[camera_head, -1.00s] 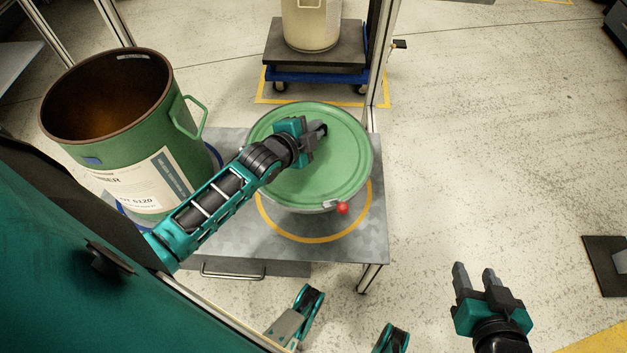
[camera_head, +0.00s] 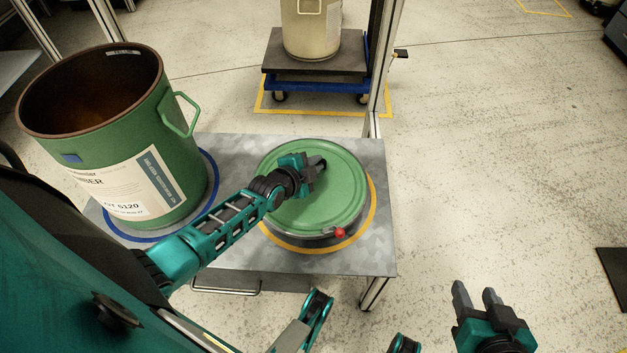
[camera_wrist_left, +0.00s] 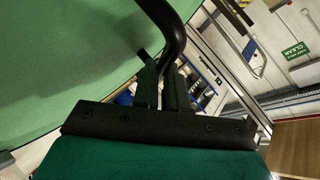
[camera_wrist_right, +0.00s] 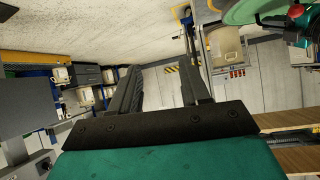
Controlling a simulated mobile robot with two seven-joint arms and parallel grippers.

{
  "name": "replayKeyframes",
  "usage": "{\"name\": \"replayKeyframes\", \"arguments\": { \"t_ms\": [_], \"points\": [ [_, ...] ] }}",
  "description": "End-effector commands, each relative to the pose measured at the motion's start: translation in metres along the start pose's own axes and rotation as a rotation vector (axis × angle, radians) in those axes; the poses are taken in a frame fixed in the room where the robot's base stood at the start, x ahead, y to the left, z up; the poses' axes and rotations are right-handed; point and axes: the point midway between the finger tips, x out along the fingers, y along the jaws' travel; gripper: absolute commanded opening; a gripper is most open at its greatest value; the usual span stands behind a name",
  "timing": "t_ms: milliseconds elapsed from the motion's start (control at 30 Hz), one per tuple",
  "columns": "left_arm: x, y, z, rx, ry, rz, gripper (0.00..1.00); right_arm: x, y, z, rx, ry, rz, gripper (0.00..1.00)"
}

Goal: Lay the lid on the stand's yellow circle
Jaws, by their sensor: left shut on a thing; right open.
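The round green lid (camera_head: 335,195), with a metal rim and a red knob (camera_head: 340,232), is level over the yellow circle (camera_head: 374,202) on the grey metal stand (camera_head: 378,255). Yellow shows along its right and lower edge; the far left part is hidden. I cannot tell whether the lid touches the stand. My left gripper (camera_head: 318,164) is shut on the lid's dark handle at its top. The left wrist view shows the handle (camera_wrist_left: 175,40) between the fingers and the lid's green face (camera_wrist_left: 60,60) tilted in the picture. My right gripper (camera_head: 474,290) is open and empty, off the stand's right side.
An open green drum (camera_head: 150,120) stands inside a blue circle (camera_head: 212,190) on the stand's left. A pale drum (camera_head: 312,30) on a blue wheeled cart (camera_head: 335,80) stands behind. A metal post (camera_head: 382,70) rises beside it. The floor at right is mostly clear.

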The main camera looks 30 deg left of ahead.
Motion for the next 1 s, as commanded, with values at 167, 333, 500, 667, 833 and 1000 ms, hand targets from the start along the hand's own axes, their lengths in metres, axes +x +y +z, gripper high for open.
{"name": "replayKeyframes", "arguments": {
  "t_ms": [167, 333, 500, 667, 833, 1000],
  "points": [
    [0.006, 0.007, 0.005, 0.000, 0.003, -0.005, 0.00, 0.004, -0.002, -0.003, 0.001, 0.014, -0.005, 0.46],
    [0.019, 0.029, 0.018, 0.000, 0.001, -0.003, 0.00, 0.013, -0.004, 0.011, 0.000, -0.001, -0.015, 0.46],
    [0.022, 0.033, 0.020, 0.000, 0.002, -0.005, 0.00, 0.012, -0.009, 0.003, -0.002, 0.007, -0.028, 0.46],
    [0.021, 0.033, 0.020, 0.000, 0.002, -0.005, 0.00, 0.012, -0.009, -0.002, -0.004, 0.017, -0.028, 0.46],
    [0.022, 0.035, 0.021, 0.000, 0.000, -0.001, 0.20, 0.013, -0.008, -0.001, -0.004, 0.018, -0.027, 0.46],
    [0.022, 0.035, 0.022, 0.000, 0.000, -0.001, 0.36, 0.013, -0.007, -0.001, -0.004, 0.018, -0.023, 0.46]
  ]
}}
